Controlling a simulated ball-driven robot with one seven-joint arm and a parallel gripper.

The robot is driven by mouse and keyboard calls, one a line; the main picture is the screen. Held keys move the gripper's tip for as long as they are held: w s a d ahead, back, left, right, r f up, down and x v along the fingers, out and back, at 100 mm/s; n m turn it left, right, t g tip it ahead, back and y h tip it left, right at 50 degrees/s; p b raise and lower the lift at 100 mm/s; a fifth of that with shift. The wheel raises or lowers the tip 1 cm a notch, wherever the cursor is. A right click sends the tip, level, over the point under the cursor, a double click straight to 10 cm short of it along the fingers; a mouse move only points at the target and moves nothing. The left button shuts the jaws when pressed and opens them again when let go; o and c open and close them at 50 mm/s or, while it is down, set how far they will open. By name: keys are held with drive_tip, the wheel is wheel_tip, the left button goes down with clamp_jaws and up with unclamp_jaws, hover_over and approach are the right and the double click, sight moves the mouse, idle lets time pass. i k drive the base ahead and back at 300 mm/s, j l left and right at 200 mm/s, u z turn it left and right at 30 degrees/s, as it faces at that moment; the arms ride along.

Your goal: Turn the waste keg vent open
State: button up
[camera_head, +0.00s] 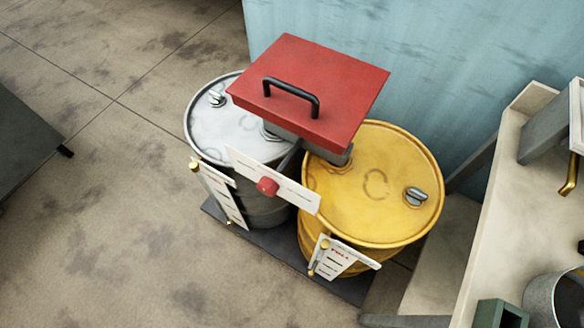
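Two kegs stand side by side: a silver-grey keg (213,127) on the left and a yellow keg (345,190) on the right. I cannot tell from the labels which one is the waste keg. The grey keg has a small metal vent fitting (217,98) at the back left of its lid. The yellow keg has a similar metal vent fitting (416,196) at the right of its lid. Whether either vent is open or shut I cannot tell. My gripper is not in view.
A red box lid (335,85) with a black handle overhangs both kegs. A white plate with a red knob (267,186) is between them, and gauge cards hang in front. A dark base plate (285,254) lies beneath.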

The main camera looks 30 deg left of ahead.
sight(214, 96)
drive_tip(key=u, duration=1.35)
drive_tip(key=i+j+u, duration=0.15)
drive_tip(key=i+u, duration=0.25)
drive_tip(key=i, duration=0.45)
